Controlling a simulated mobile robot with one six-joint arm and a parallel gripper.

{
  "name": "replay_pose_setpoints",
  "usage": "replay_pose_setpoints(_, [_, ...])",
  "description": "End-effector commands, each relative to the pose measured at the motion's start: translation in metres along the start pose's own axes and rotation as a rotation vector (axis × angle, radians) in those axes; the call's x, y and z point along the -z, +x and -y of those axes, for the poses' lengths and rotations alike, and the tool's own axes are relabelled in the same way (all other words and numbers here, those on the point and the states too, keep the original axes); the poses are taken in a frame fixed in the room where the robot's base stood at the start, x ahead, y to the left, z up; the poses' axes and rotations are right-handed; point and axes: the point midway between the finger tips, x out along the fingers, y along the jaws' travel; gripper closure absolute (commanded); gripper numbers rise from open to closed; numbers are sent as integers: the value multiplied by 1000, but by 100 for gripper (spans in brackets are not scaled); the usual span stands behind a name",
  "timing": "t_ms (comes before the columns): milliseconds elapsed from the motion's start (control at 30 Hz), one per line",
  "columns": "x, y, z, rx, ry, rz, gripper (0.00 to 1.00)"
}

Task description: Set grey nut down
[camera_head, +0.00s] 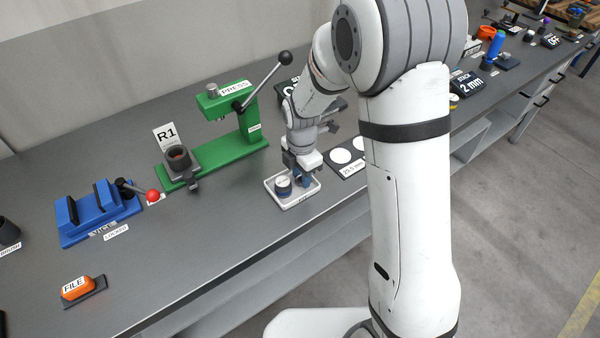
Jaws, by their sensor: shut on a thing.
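My gripper (292,181) points down over a small white tray (300,202) on the bench. It is shut on a dark round piece with a pale mark on top, which appears to be the grey nut (283,187). The nut is low at the tray, in its left part. I cannot tell whether it touches the tray floor. The gripper body hides part of the tray's back, and the fingertips are too small to see clearly.
A green press (240,148) with a long lever and a dark cup (179,158) stands left of the tray. A white-spotted plate (347,172) is close right.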

Motion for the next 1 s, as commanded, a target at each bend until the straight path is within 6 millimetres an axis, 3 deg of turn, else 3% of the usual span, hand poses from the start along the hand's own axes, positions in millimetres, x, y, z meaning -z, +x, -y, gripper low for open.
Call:
replay_pose_setpoints(167, [0,4,0,0,1,0,88])
replay_pose_setpoints(200, [0,2,0,0,1,0,66])
replay_pose_setpoints(433, [-1,2,0,0,1,0,48])
replay_pose_setpoints(767, [-1,-3,0,-2,2,0,48])
replay_pose_setpoints(1000, [-2,-46,-1,-8,2,2,48])
